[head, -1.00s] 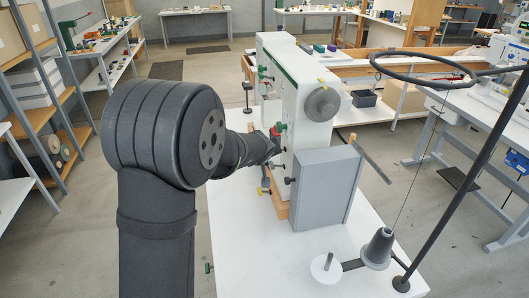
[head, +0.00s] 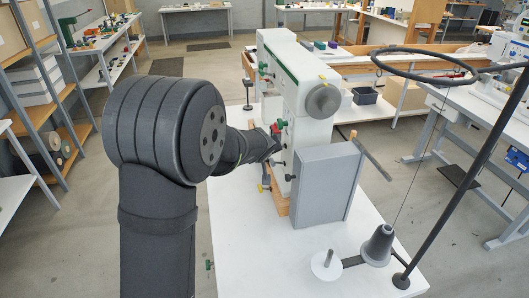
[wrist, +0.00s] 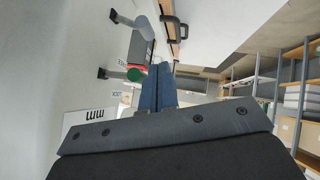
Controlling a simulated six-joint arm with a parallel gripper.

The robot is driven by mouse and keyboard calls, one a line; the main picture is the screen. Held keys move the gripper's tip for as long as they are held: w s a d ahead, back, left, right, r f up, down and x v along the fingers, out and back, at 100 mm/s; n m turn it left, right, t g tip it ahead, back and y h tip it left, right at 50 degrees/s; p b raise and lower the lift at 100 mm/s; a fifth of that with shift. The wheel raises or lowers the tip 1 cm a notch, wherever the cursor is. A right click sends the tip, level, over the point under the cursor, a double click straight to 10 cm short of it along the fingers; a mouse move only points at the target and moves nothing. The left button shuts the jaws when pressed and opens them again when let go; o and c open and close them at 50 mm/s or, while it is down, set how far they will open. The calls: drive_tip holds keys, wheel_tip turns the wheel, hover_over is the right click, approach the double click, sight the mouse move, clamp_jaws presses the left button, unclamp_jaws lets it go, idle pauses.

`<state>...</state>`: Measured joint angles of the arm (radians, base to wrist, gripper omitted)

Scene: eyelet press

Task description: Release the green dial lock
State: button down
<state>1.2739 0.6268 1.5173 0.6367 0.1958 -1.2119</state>
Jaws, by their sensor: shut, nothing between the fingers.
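A small green dial (wrist: 135,75) sticks out from the pale machine wall at the left of the wrist view, with a red part beside it. In the head view a small green part (head: 281,124) shows on the near side of the white machine (head: 308,95), just above my gripper. My gripper (wrist: 157,78) is shut and empty. Its blue fingertips are just right of the green dial in the wrist view; I cannot tell whether they touch it. In the head view my wrist hides most of the fingers.
A grey box (head: 324,185) is fixed on the machine's front. A thread cone (head: 378,246) and a dark stand with a ring (head: 423,65) are on the right of the white table (head: 262,255). Other small levers stick out near the dial. The table's front left is clear.

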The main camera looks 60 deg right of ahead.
idle(0.6)
drive_tip(key=shift+r, duration=0.8)
drive_tip(key=a+r, duration=0.8)
drive_tip(key=a, duration=0.2)
drive_tip(key=shift+r, duration=0.15)
